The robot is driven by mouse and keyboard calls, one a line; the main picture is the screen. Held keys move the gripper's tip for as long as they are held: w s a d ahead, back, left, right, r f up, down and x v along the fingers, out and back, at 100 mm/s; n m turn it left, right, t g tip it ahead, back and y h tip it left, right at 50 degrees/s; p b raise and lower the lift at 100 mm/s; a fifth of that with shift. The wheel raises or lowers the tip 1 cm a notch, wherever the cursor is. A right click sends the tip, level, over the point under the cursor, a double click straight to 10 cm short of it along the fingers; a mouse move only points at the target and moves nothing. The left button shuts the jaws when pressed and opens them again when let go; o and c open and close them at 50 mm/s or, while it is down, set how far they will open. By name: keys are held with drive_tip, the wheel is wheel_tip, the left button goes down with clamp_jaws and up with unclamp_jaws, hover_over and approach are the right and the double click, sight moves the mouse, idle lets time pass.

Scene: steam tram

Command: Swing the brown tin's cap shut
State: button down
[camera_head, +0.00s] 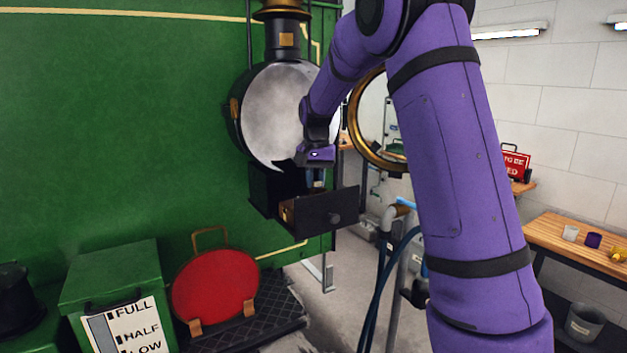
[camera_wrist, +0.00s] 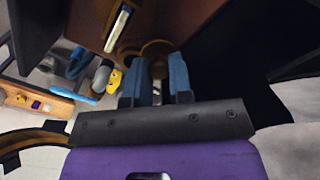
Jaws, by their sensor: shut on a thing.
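My gripper (camera_head: 317,178) reaches down over a dark open drawer or box (camera_head: 335,212) below the round glass. A brown tin (camera_head: 287,215) shows only in part at the drawer's left, behind its dark front. In the wrist view, a brown face (camera_wrist: 185,18) fills the top. A round brass-brown cap (camera_wrist: 155,48) lies at its lower edge. The two blue fingers of my gripper (camera_wrist: 160,84) stand on either side of a small brownish part by the cap and are shut on it. My gripper hides much of it, and the cap's angle is unclear.
A dark round housing with pale glass (camera_head: 282,112) stands directly behind my gripper, and its brass-rimmed door (camera_head: 357,130) hangs open at right. A red disc (camera_head: 215,286) and green box (camera_head: 112,275) are lower left. A wooden bench (camera_head: 560,238) is at right.

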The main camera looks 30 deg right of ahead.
drive_tip(key=n, duration=0.4)
drive_tip(key=s+d+n, duration=0.1)
drive_tip(key=n, duration=0.1)
drive_tip(key=shift+s+d, duration=0.1)
drive_tip(key=n, duration=0.3)
drive_tip(key=d+n, duration=0.1)
drive_tip(key=n, duration=0.2)
drive_tip(key=shift+s+d, duration=0.15)
drive_tip(key=shift+d, duration=0.05)
idle(0.4)
drive_tip(key=c, duration=1)
unclamp_jaws()
wheel_tip(320, 180, up, 11)
drive_tip(key=shift+f, duration=0.1)
